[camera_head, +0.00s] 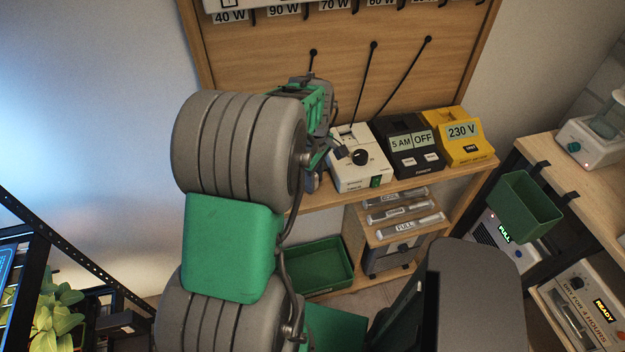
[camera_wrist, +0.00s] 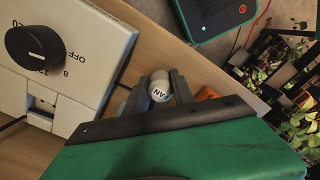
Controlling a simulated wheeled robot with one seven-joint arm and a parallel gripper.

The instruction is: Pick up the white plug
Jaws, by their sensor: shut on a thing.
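The white plug (camera_wrist: 160,88) shows in the wrist view, a small rounded white piece with dark lettering that seems to read "FAN". My gripper (camera_wrist: 158,92) is shut on it, with one dark finger on each side. In the head view my gripper (camera_head: 338,152) is beside the left edge of a white box with a black dial (camera_head: 350,178), above the wooden shelf. The plug cannot be made out in the head view. The same white box (camera_wrist: 85,45) fills the left of the wrist view, with a dark socket-like opening in its face.
A black box (camera_head: 408,147) reading "5 AM OFF" and a yellow box (camera_head: 463,131) reading "230 V" stand right of the white box. An orange thing (camera_wrist: 207,93) lies behind my finger. A green tray (camera_head: 349,252) sits below the shelf. Plants (camera_head: 55,310) are at lower left.

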